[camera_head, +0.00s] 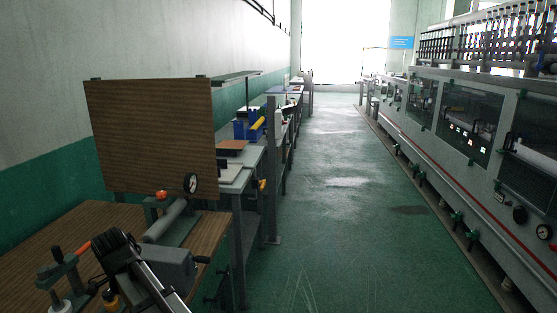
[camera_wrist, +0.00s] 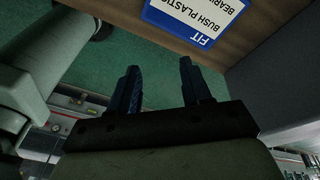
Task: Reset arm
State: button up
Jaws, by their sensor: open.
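My gripper (camera_wrist: 158,66) shows in the wrist view with two dark fingers apart and nothing between them. Green floor shows behind the fingers, and neither finger visibly touches anything. I cannot pick out my gripper with certainty in the head view.
A wooden workbench (camera_head: 45,236) with an upright wooden board (camera_head: 150,135), a dial gauge (camera_head: 191,183) and an orange-handled clamp (camera_head: 67,262) stands at left. A blue-white sign (camera_wrist: 195,15) shows near the fingers. A long machine (camera_head: 455,120) lines the right; the green aisle (camera_head: 340,240) is clear.

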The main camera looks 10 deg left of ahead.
jog(key=w+d+f+n+g, duration=0.2)
jog(key=d+f+n, duration=0.1)
jog(key=d+f, duration=1.35)
jog(key=w+d+f+n+g, duration=0.2)
jog(key=d+f, duration=1.4)
jog(key=f, duration=0.1)
jog(key=s+d+f+n+g, duration=0.1)
jog(key=s+d+f, duration=0.35)
jog(key=d, duration=0.25)
jog(key=s+d+f+n, duration=0.2)
jog(key=s+d+f, duration=0.2)
jog(key=d+f, duration=0.25)
jog(key=s+d+f+n+g+y, duration=0.1)
jog(key=s+d+f, duration=0.2)
jog(key=s+d, duration=0.2)
jog(key=s+d+f+n+g+y, duration=0.1)
jog(key=s+d+f, duration=0.3)
jog(key=s, duration=0.8)
jog(key=shift+d+f+n+y, duration=0.2)
jog(key=shift+d+n+y, duration=0.1)
jog(key=shift+d+y, duration=0.1)
